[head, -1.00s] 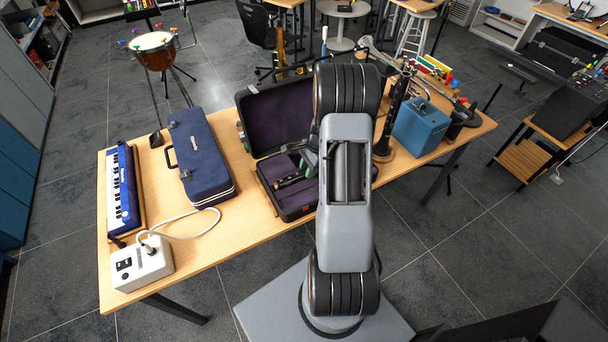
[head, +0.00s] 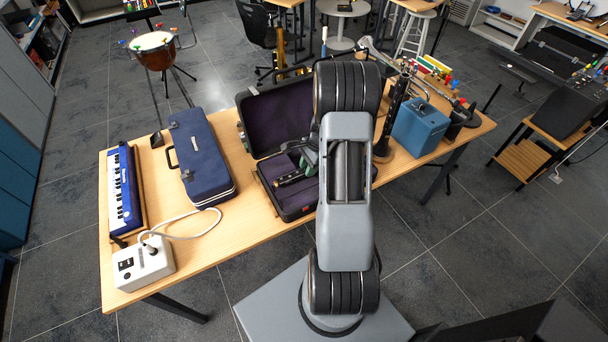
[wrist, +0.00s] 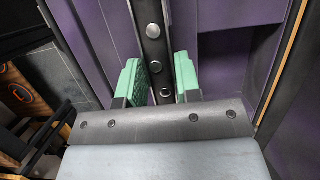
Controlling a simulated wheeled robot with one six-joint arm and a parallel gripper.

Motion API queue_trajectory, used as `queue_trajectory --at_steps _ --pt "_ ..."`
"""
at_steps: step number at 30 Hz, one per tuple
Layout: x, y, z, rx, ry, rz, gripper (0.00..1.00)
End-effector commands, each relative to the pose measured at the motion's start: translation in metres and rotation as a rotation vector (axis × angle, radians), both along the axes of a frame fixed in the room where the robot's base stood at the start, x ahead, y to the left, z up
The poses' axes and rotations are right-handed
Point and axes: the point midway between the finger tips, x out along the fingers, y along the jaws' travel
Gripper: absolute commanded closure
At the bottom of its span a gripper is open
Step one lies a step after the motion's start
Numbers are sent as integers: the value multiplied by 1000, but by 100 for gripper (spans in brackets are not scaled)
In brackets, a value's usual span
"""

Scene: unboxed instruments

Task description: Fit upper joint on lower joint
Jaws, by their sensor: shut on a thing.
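The upper joint (wrist: 152,35), a black tube with round silver keys, lies between the green finger pads of my gripper (wrist: 160,78) in the wrist view. My gripper is shut on it, over the purple lining of the open case (head: 298,209). The lower joint (head: 394,108), black with metal keys, stands upright on a dark round base (head: 383,155) to the right of my arm.
A blue box (head: 421,127) stands right of the upright joint. A closed blue case (head: 200,160), a blue keyboard (head: 124,188) and a white box with a cable (head: 143,264) are on the table's left. The table (head: 205,250) is bare along its front left.

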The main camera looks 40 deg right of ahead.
Motion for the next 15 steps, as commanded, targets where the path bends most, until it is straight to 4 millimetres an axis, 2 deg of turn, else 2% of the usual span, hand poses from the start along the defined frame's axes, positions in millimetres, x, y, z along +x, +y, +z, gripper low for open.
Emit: queue_trajectory --at_steps 15 --pt "0 0 15 0 -1 0 97"
